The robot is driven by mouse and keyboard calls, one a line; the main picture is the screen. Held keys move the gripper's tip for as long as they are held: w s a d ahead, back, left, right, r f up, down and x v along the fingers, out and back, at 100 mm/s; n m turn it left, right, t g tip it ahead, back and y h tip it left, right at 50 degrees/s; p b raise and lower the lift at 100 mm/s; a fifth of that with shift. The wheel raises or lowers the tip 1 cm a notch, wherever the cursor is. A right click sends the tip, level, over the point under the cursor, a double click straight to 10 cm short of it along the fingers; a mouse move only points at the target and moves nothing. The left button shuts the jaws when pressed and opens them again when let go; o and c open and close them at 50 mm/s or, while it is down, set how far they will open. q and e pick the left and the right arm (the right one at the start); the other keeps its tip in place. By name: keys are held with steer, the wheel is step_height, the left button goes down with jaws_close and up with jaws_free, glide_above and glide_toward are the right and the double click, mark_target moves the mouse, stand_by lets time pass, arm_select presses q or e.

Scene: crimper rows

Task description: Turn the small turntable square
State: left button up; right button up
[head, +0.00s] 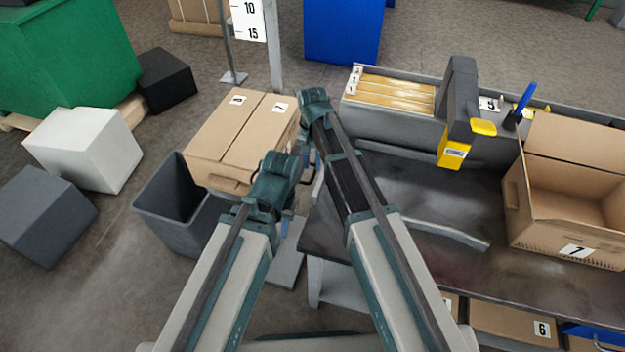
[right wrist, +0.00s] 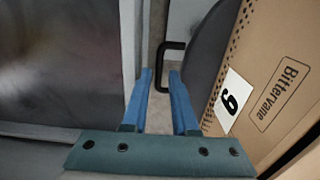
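A closed cardboard carton (head: 225,140) stands at an angle beside the left end of the workbench. In the right wrist view the carton (right wrist: 265,95) bears a 9 label and the word Bittervane. A dark grey curved edge (right wrist: 207,50), apparently the small turntable, shows beside it, with a black bar handle (right wrist: 164,64) sticking out. My right gripper (right wrist: 160,75) is open, with the handle ahead of its blue fingertips; I cannot tell whether they touch. In the head view its fingers are mostly hidden. My left gripper (head: 287,224) hangs low near the carton; its opening is unclear.
The dark workbench (head: 430,195) fills the right side, with an open carton (head: 565,190) and a yellow-black dispenser (head: 455,120). A grey bin (head: 175,200) stands left of my left arm. White and grey blocks lie farther left.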

mark_target(312, 176)
step_height(312, 176, down, 4)
steer(key=b, duration=0.3)
steer(key=shift+f, duration=0.25)
steer(key=shift+r, duration=0.1)
steer(key=shift+c, duration=0.2)
jaws_close()
stand_by(0.9)
